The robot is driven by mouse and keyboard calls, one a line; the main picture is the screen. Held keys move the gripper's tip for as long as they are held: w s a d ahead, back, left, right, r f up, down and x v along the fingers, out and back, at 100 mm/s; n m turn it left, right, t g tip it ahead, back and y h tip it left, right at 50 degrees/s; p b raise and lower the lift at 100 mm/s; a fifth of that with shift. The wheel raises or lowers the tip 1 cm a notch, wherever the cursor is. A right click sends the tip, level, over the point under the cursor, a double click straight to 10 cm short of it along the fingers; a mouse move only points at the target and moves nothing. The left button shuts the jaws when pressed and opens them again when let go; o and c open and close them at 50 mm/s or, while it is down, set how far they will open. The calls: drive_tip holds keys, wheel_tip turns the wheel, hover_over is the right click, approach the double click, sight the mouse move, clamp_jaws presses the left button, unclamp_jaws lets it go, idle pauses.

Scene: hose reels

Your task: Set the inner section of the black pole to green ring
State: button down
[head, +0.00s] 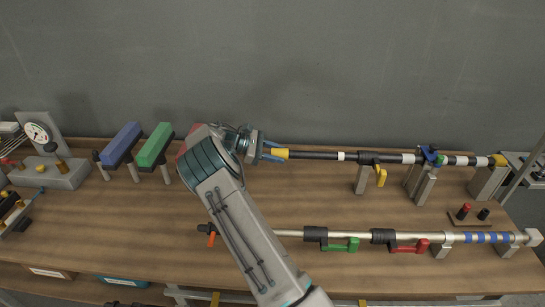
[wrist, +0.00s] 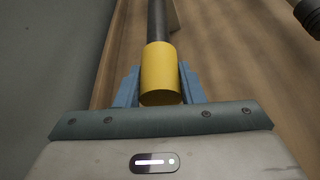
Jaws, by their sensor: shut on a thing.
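The black pole (head: 312,155) runs level from left to right on grey stands along the back of the bench. Its left end carries a yellow cap (wrist: 160,72). My gripper (head: 270,152) is at that left end, its blue fingers shut on either side of the yellow cap. A white band (head: 340,156) sits on the thin section, left of a black collar with a yellow lever (head: 382,177) hanging down. Further right are white bands (head: 408,158), a blue clamp (head: 430,154) and a small green ring (head: 441,160) beside it. The pole's right end is yellow.
A silver pole (head: 350,236) with green (head: 345,246) and red (head: 409,247) levers lies parallel in front. Blue (head: 121,143) and green (head: 155,145) blocks on posts and a gauge (head: 37,133) stand at left. A wall is close behind.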

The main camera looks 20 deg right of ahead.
drive_tip(key=shift+w+a, duration=0.15)
drive_tip(key=shift+a, duration=0.15)
drive_tip(key=c, duration=0.9)
unclamp_jaws()
drive_tip(key=shift+c, duration=0.2)
drive_tip(key=shift+a, duration=0.1)
drive_tip(key=b+v, duration=0.2)
drive_tip(key=v, duration=1.1)
drive_tip(key=shift+a, duration=0.2)
drive_tip(key=shift+w+r, duration=0.15)
